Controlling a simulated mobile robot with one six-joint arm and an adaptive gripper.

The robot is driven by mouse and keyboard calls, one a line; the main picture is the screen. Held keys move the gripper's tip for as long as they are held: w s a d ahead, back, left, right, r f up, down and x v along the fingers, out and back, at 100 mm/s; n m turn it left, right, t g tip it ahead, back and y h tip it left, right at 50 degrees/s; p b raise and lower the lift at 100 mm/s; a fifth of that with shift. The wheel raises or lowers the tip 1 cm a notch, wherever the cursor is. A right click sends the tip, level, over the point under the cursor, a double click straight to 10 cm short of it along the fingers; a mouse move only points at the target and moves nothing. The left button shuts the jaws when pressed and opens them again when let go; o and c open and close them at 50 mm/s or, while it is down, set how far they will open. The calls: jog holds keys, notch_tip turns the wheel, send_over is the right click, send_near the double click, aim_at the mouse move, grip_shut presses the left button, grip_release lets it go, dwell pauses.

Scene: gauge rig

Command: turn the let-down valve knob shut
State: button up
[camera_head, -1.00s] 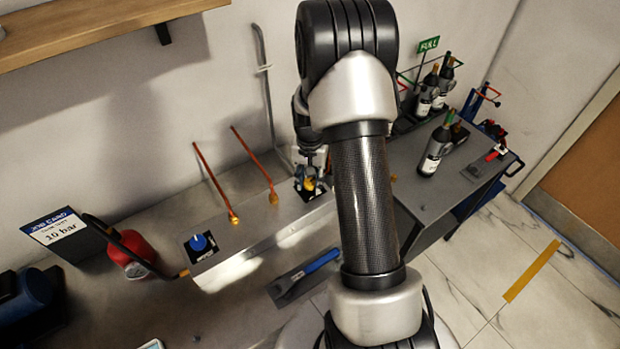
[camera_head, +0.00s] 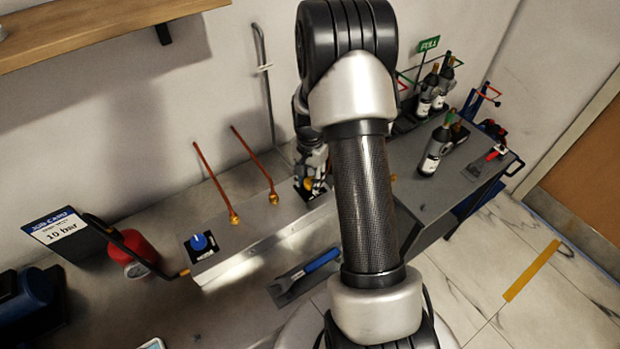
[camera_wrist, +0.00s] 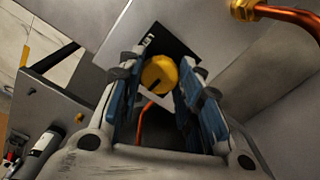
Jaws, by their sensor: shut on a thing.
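The let-down valve knob is a yellow round knob (camera_wrist: 160,74) with a dark pointer mark, on a black plate with a partly hidden white label (camera_wrist: 148,41). In the wrist view my gripper (camera_wrist: 160,80) has its blue-padded fingers on either side of the knob, shut on it. In the head view my gripper (camera_head: 313,178) is at the right part of the metal panel (camera_head: 262,228), and my arm and fingers mostly hide the knob. The pointer's exact setting is hard to read.
A blue knob (camera_head: 199,242) sits at the panel's left end. Copper pipes (camera_head: 215,182) rise behind it. A blue-handled tool (camera_head: 320,261) lies in front. A red cylinder (camera_head: 135,252) and job card (camera_head: 56,230) stand left; bottles (camera_head: 434,150) stand right.

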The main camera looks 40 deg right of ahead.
aim_at(310, 181)
jog(key=o, duration=1.1)
jog(key=shift+r, duration=0.1)
notch_tip(310, 181, up, 12)
jog(key=shift+f, duration=0.1)
